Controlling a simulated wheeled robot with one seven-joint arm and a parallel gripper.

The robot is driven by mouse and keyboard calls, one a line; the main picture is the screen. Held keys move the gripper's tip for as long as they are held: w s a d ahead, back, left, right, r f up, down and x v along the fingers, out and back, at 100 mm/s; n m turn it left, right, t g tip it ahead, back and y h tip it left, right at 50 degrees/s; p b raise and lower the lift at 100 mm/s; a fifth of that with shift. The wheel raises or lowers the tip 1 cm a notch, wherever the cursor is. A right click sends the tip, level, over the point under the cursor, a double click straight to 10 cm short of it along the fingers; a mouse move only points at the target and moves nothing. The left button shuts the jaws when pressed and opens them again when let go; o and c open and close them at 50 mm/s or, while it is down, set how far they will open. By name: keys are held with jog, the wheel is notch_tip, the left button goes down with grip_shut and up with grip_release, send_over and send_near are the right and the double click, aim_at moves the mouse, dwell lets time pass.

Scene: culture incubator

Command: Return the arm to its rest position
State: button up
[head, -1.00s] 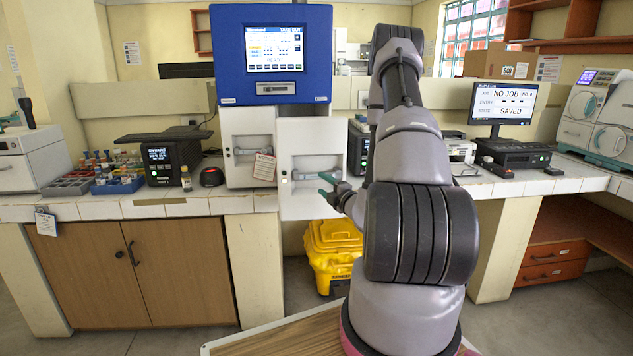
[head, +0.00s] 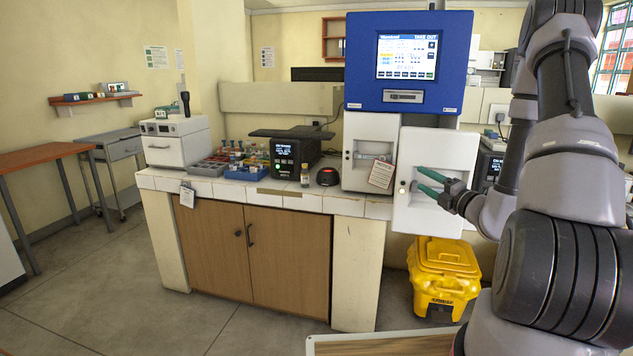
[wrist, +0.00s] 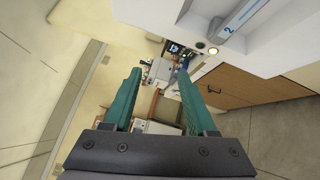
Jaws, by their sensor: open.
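My gripper (head: 432,183) has green fingers and points left in the head view, in front of the incubator's open white door (head: 432,215). Its two fingers are apart with nothing between them. In the wrist view the open fingers (wrist: 158,100) show again, with the bench and its devices far beyond them. My arm runs down the right side of the head view and hides part of the bench behind it. The incubator (head: 408,60) has a blue upper housing with a lit screen reading "TAKE OUT".
The bench holds a blue rack (head: 243,172), a small vial (head: 305,175), a black device (head: 295,150) and a white machine (head: 176,140). A yellow bin (head: 443,272) stands below the door. Open floor (head: 130,290) lies at the left.

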jog(key=s+a+r+n+g+y, duration=0.6)
jog(key=a+r+n+g+y, duration=0.3)
jog(key=a+n, duration=0.45)
jog(key=s+a+r+n+g+h, duration=0.35)
jog(key=s+a+n+g, duration=0.2)
jog(key=s+n, duration=0.45)
jog(key=s+d+r+n+g+h, duration=0.1)
jog(key=s+d+r+n+h, duration=0.15)
jog(key=s+n+h, duration=0.65)
jog(key=d+r+n+t+h, duration=0.2)
jog(key=d+r+n+t, duration=0.3)
jog(key=n, duration=0.5)
jog(key=d+r, duration=0.1)
jog(key=d, duration=0.1)
jog(key=shift+w+d+r, duration=0.15)
jog(key=shift+d+r, duration=0.2)
